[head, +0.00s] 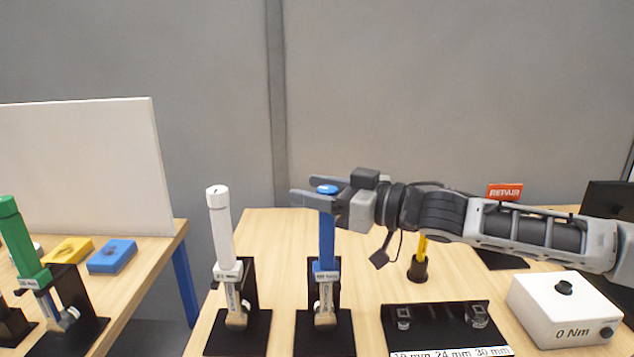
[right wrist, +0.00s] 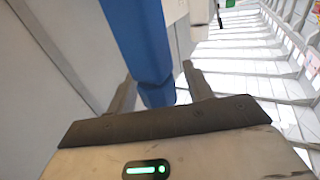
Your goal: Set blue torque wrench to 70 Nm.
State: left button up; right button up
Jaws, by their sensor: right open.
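The blue torque wrench (head: 327,243) stands upright in a black stand (head: 325,335), its blue handle end at the top. My right gripper (head: 309,191) reaches in from the right at the height of that handle end, with its fingers open around the blue knob. In the right wrist view, the blue handle (right wrist: 140,40) passes between the two spread fingers of the gripper (right wrist: 160,90), with a gap visible on the right side. Whether a finger touches it on the left I cannot tell. Any scale reading is too small to read. My left gripper is not in view.
A white wrench (head: 219,230) stands close on the left, a green one (head: 22,240) on the left table. A yellow-handled tool (head: 419,250) stands behind my forearm. A socket tray (head: 445,318) and a white box reading 0 Nm (head: 565,310) are front right.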

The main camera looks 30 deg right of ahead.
jog(key=c, duration=1)
jog(key=shift+f, duration=0.1)
